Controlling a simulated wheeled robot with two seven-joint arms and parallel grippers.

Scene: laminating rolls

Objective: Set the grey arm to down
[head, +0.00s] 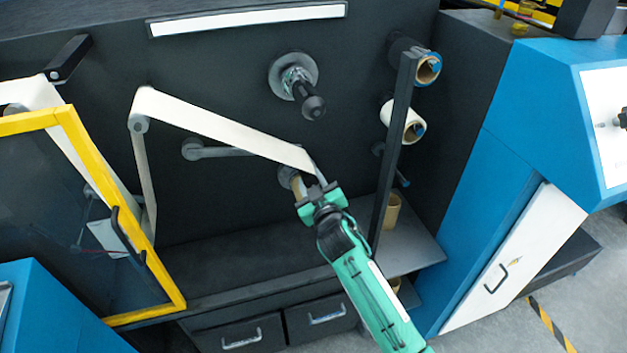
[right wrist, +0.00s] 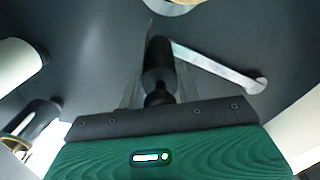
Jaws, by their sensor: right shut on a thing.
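The grey arm (head: 215,152) is a slim bar on the dark machine face, running right from a round end at its left. The white web and my gripper hide its right part in the head view. In the right wrist view the grey arm (right wrist: 215,66) slants from a round end at right towards a black handle (right wrist: 158,70). My right gripper (head: 317,180) is shut on that handle, which lies between its fingers in the wrist view. The exact joint between handle and bar is hard to see. My left gripper is not in view.
A white web (head: 220,125) crosses just above the gripper. A dark upright post (head: 393,150) and rolls (head: 398,120) stand close at right. A black-knobbed spindle (head: 312,103) sticks out above. A yellow-framed door (head: 150,270) is at left; a shelf (head: 240,265) lies below.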

